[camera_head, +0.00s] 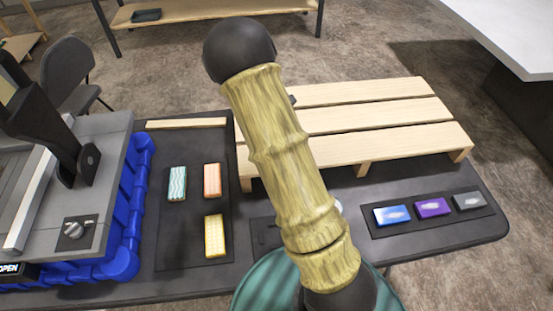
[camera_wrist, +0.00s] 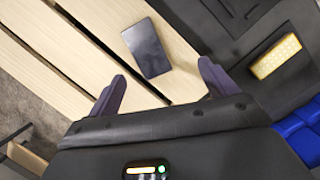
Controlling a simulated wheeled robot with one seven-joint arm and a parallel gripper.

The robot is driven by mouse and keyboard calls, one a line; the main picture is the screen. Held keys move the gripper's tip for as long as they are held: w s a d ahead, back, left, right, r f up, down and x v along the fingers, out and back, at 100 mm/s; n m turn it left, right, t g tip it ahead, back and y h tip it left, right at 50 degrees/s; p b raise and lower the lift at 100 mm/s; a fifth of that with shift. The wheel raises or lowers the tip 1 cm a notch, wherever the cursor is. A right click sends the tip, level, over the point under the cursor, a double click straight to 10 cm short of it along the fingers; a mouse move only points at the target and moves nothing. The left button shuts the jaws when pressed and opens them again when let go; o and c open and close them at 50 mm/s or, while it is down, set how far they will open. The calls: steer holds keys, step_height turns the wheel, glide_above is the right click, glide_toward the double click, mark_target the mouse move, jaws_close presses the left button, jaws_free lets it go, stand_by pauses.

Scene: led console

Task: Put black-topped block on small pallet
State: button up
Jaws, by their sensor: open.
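A flat block with a dark top (camera_wrist: 147,48) lies on the slats of the pale wooden pallet (camera_wrist: 50,60) in the wrist view. My gripper (camera_wrist: 162,82) is open, with its two purple-grey fingers apart and nothing between them. The block lies beyond the fingertips, clear of them. In the head view the pallet (camera_head: 375,120) sits on the dark table, and my arm hides part of it. The gripper and most of that block are hidden there.
Teal (camera_head: 177,184), orange (camera_head: 212,180) and yellow (camera_head: 214,236) blocks lie on a left mat. Blue (camera_head: 392,216), purple (camera_head: 433,208) and dark grey (camera_head: 468,201) blocks lie on a right mat. A blue crate (camera_head: 125,255) with a grey machine stands at left.

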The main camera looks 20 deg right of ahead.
steer(key=s+a+r+m+t, duration=0.1)
steer(key=s+a+r+m, duration=0.1)
steer(key=s, duration=0.5)
steer(key=s+a+r+m+t+y, duration=0.1)
steer(key=s+a+r+m+t, duration=0.1)
steer(key=s, duration=0.4)
steer(key=s+a+r+m+t+y, duration=0.1)
steer(key=s+a+r+m, duration=0.1)
steer(key=s, duration=0.5)
steer(key=a+m, duration=0.1)
steer(key=m, duration=0.1)
steer(key=shift+s+a+r+m, duration=0.3)
steer(key=shift+r, duration=0.05)
steer(key=shift+a, duration=0.1)
